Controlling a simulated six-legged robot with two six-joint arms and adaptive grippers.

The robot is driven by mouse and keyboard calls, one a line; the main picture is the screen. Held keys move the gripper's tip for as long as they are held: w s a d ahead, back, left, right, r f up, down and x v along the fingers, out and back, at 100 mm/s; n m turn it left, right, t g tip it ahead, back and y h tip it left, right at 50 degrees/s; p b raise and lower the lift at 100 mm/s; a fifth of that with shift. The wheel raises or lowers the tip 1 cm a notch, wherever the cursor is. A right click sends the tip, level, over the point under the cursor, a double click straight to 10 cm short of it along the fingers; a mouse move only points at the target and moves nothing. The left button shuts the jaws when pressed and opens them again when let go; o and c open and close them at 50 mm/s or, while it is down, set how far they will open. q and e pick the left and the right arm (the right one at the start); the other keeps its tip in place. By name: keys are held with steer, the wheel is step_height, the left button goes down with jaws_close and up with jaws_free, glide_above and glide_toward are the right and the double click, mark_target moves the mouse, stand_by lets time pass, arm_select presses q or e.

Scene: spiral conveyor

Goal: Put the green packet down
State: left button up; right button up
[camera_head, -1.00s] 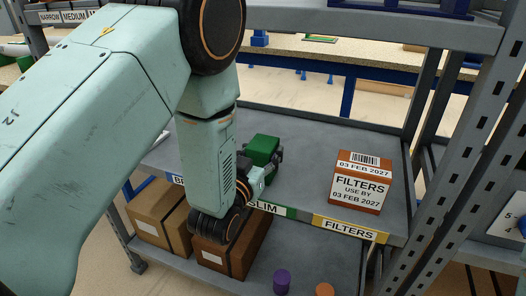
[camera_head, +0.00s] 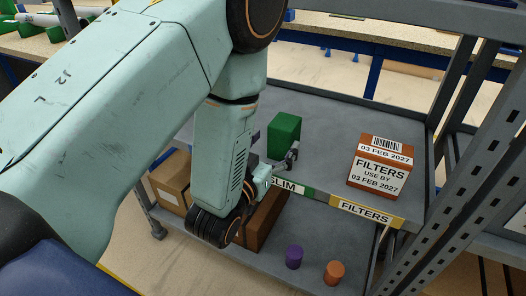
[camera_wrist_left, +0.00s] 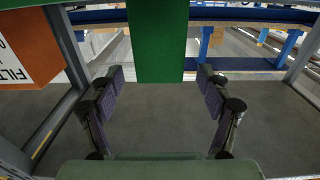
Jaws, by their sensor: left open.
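The green packet (camera_head: 284,135) stands upright on the grey upper shelf (camera_head: 322,150), behind the SLIM label. In the left wrist view the packet (camera_wrist_left: 157,42) is a tall green face at the top middle, just beyond the fingertips. My left gripper (camera_head: 288,161) is in front of the packet, partly hidden by its own wrist. In the left wrist view its fingers (camera_wrist_left: 158,84) are spread wide, with only bare shelf between them. My right gripper is in neither view.
An orange FILTERS box (camera_head: 380,168) stands on the shelf to the right; it also shows in the wrist view (camera_wrist_left: 28,45). Brown cartons (camera_head: 173,180), a purple cylinder (camera_head: 294,257) and an orange one (camera_head: 334,273) are on the lower shelf. A grey post (camera_head: 470,170) rises at right.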

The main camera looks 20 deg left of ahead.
arm_select(q)
steer(key=s, duration=0.5)
steer(key=shift+s+a+p, duration=0.1)
steer(key=shift+s+p, duration=0.1)
steer(key=shift+p, duration=0.1)
